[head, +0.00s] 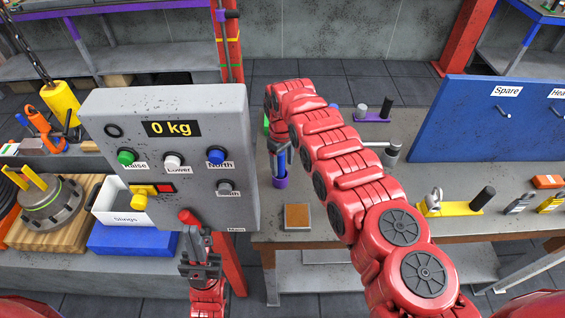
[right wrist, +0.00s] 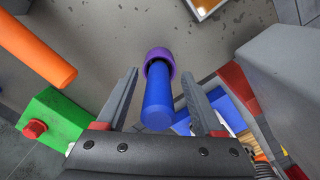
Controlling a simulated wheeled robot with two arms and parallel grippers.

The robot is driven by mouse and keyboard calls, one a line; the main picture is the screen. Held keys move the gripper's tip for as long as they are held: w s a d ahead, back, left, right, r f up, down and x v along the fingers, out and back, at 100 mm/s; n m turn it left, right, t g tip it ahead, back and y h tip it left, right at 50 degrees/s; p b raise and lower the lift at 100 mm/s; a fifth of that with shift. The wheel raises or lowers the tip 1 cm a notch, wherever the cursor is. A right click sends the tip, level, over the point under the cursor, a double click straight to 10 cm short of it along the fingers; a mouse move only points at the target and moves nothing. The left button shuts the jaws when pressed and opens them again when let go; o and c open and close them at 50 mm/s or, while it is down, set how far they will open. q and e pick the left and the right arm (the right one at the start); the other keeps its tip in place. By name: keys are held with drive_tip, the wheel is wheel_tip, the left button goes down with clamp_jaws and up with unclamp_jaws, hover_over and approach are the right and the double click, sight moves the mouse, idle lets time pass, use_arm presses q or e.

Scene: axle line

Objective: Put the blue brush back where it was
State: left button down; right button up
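The blue brush (right wrist: 158,105) stands in a purple cup (right wrist: 160,56) on the bench, its blue handle towards my right wrist camera. In the head view the purple cup (head: 279,183) sits near the bench's left edge, with the blue brush (head: 282,160) above it. My right gripper (right wrist: 165,97) is open, one finger on each side of the handle, with gaps visible on both sides. In the head view my right arm hides part of this spot. My left gripper (head: 200,264) is below the grey control panel; its finger opening is too small to judge.
The control panel (head: 165,105) reads 0 kg and stands close left of the cup. An orange rod (right wrist: 38,48) and a green block (right wrist: 55,125) with a red knob lie left in the wrist view. A brown square tile (head: 297,216) lies at the bench front. A blue board (head: 490,120) stands right.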

drive_tip(key=shift+r, duration=0.1)
wheel_tip(320, 180, up, 10)
drive_tip(key=b, duration=0.5)
drive_tip(key=shift+w+a+r, duration=0.1)
drive_tip(key=shift+a+r, duration=0.05)
drive_tip(key=shift+r, duration=0.8)
